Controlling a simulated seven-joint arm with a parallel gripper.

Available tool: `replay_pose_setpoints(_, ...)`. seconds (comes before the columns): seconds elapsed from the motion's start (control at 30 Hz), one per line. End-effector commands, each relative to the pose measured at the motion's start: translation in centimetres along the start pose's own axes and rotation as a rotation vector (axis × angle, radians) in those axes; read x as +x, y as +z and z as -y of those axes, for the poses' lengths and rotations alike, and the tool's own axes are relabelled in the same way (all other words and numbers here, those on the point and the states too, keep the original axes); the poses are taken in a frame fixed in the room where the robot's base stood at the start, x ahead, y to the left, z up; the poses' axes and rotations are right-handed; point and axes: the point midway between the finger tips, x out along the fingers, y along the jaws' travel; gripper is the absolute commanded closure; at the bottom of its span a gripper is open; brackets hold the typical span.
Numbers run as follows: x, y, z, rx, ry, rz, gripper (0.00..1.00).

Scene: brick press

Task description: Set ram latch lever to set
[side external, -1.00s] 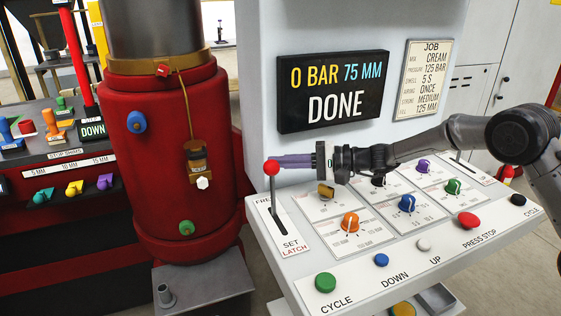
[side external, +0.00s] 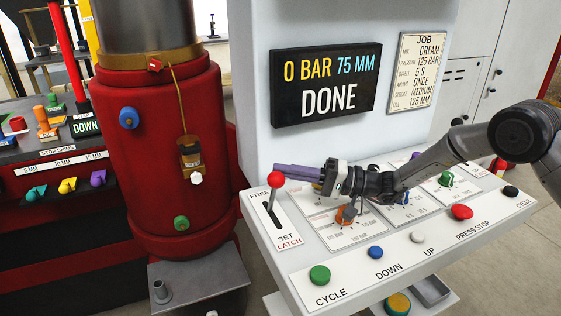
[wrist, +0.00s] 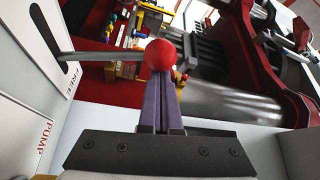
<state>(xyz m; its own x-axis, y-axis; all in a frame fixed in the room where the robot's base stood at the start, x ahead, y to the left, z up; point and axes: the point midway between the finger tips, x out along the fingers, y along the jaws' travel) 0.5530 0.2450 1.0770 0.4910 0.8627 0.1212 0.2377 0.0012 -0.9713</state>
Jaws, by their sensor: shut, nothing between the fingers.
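The ram latch lever has a red ball knob (side external: 276,180) on a thin metal shaft, rising from a slot in the white panel marked FREE at the far end and SET LATCH (side external: 287,240) at the near end. The shaft leaves the slot nearer the FREE end, short of SET. My gripper (side external: 278,172) is shut and empty, its purple fingers level, with their tips at the knob's far side. In the wrist view the knob (wrist: 160,55) is at the shut fingertips (wrist: 160,85); I cannot tell whether they touch. Part of the slot shows at left.
Green (side external: 320,274), blue (side external: 376,252), white and red buttons line the panel's front edge. A display (side external: 326,84) reads DONE behind. The red press cylinder (side external: 180,150) stands left of the panel.

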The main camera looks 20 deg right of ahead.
Motion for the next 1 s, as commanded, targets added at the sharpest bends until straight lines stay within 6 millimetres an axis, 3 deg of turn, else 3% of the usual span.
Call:
replay_pose_setpoints(0.2,-1.3,2.3,-0.4,-0.156,-0.092,0.000,1.00)
replay_pose_setpoints(0.43,-2.3,4.0,-0.8,-0.156,-0.091,0.001,1.00)
replay_pose_setpoints(1.0,-3.0,5.3,-1.5,-0.155,-0.089,0.003,1.00)
